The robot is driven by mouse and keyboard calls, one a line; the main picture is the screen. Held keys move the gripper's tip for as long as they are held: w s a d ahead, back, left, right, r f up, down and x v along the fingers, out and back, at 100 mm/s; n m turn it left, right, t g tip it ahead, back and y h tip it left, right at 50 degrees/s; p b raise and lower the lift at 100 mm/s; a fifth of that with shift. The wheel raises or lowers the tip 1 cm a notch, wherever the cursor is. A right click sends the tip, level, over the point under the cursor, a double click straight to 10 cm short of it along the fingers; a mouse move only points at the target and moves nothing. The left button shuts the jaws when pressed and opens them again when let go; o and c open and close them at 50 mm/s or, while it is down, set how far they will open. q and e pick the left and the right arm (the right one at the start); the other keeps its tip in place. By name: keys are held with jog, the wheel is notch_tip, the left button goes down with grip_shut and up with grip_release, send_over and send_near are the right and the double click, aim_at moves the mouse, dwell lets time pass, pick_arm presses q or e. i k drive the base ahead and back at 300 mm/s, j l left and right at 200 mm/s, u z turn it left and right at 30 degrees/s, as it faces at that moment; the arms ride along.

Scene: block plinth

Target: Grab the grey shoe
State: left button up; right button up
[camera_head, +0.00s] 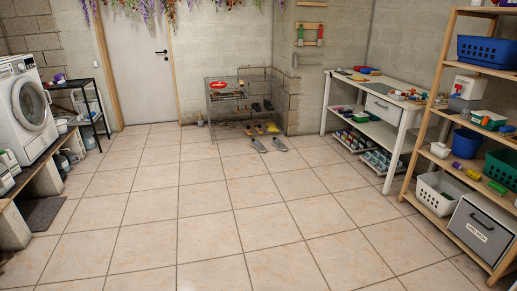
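A pair of grey shoes lies on the tiled floor, far off near the middle of the back wall. The left grey shoe (258,145) and the right grey shoe (279,144) lie side by side, a little apart, in front of a metal rack (213,120). They are small in the view, so their details cannot be made out. Dark shoes (262,105) and tan shoes (259,128) are on the rack behind them. Neither of my grippers is in view.
The tiled floor (200,220) is open up to the shoes. A washing machine (27,108) stands at left beside a black side table (84,82). A white workbench (383,101) and a wooden shelf (427,128) with bins stand at right.

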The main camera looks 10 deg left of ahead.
aim_at(257, 144)
jog(key=i+u, duration=0.15)
jog(key=i, duration=5.55)
